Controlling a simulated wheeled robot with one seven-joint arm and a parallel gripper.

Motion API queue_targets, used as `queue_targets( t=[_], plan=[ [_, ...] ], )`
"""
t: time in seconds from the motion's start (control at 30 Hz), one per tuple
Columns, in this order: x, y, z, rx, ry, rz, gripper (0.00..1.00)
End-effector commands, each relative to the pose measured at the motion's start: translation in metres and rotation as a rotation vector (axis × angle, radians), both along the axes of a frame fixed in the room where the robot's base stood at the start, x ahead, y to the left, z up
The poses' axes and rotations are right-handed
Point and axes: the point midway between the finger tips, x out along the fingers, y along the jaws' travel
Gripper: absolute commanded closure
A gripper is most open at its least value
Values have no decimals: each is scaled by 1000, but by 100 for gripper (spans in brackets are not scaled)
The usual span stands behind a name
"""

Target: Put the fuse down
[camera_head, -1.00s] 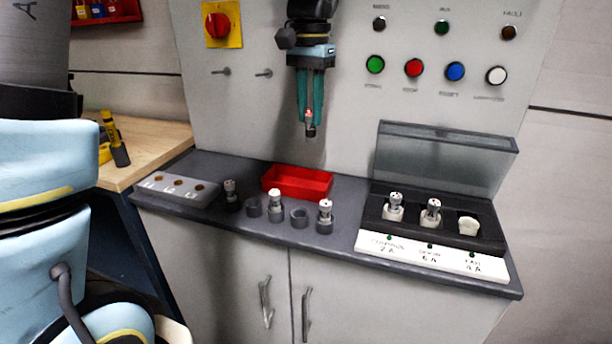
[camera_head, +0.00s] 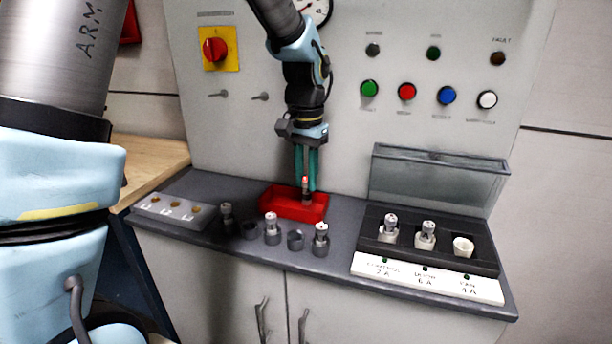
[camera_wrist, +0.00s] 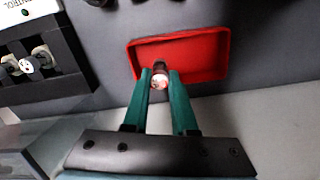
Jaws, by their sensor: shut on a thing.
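My gripper (camera_head: 306,180) points down with its green fingers shut on a small fuse (camera_head: 305,190), which has a pale and red upper end and a dark lower part. The fuse hangs upright at the red tray (camera_head: 275,203), over its right part in the head view. In the wrist view the fuse (camera_wrist: 160,78) sits between the fingertips, in front of the red tray (camera_wrist: 215,60). I cannot tell whether its lower end touches the tray floor.
Several dark round holders (camera_head: 295,240), some with fuses, stand in front of the tray. A fuse block (camera_head: 480,287) with a raised clear cover (camera_head: 430,180) is at the right. A grey block with three contacts (camera_head: 150,210) is at the left. The panel wall rises behind.

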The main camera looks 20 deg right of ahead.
Motion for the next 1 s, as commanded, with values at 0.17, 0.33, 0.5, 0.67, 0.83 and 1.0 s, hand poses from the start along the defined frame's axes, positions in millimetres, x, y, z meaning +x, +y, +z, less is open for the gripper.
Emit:
queue_targets(
  t=[0.17,0.33,0.5,0.67,0.83,1.0],
  plan=[
    [0,0,-4,0,0,0,100],
    [0,0,-9,0,0,0,100],
    [0,0,-12,0,0,0,100],
    [0,0,-12,0,0,0,62],
    [0,0,-12,0,0,0,45],
    [0,0,-12,0,0,0,45]
  ],
)
